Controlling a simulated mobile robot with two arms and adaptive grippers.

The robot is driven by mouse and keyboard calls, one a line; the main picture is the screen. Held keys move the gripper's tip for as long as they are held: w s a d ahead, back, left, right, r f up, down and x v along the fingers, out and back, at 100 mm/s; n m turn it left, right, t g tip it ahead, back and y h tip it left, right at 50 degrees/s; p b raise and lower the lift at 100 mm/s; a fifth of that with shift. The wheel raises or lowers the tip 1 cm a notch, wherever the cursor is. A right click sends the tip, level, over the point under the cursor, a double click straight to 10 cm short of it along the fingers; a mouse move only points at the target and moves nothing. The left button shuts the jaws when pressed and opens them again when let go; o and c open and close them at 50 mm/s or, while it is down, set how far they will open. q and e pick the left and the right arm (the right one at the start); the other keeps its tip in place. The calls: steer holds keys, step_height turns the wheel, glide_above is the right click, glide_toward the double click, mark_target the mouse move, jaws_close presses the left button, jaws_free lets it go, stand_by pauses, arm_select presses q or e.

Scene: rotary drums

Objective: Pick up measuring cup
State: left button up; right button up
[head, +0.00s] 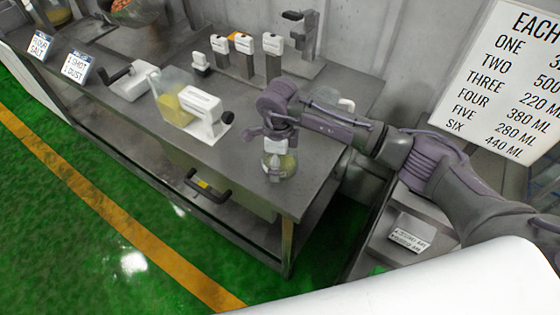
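My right arm reaches in from the right. My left gripper is not in view.
A clear drum with yellow contents (173,106) and a white crank base (205,124) stand left of the cup. White-topped dispensers (243,45) stand behind. Small signs (76,66) line the left front edge. A drawer handle (207,187) sticks out below.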

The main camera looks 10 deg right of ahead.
steer(key=c, duration=0.8)
steer(key=shift+r, duration=0.15)
steer(key=shift+r+b, duration=0.35)
steer(key=shift+r, duration=0.35)
step_height(320, 180, up, 2)
steer(key=shift+d+r+b, duration=0.15)
steer(key=shift+r+b, duration=0.1)
steer(key=shift+b, duration=0.3)
steer(key=shift+s+d+r+b, duration=0.55)
steer(key=shift+s+d+r, duration=0.5)
steer(key=shift+d, duration=0.6)
steer(key=shift+s+d+r+b, duration=0.5)
steer(key=shift+s+d+r, duration=0.3)
steer(key=shift+d+r, duration=0.65)
steer(key=shift+s+d+r+b, duration=0.55)
steer(key=shift+s+d+r, duration=0.4)
steer(key=shift+d, duration=0.9)
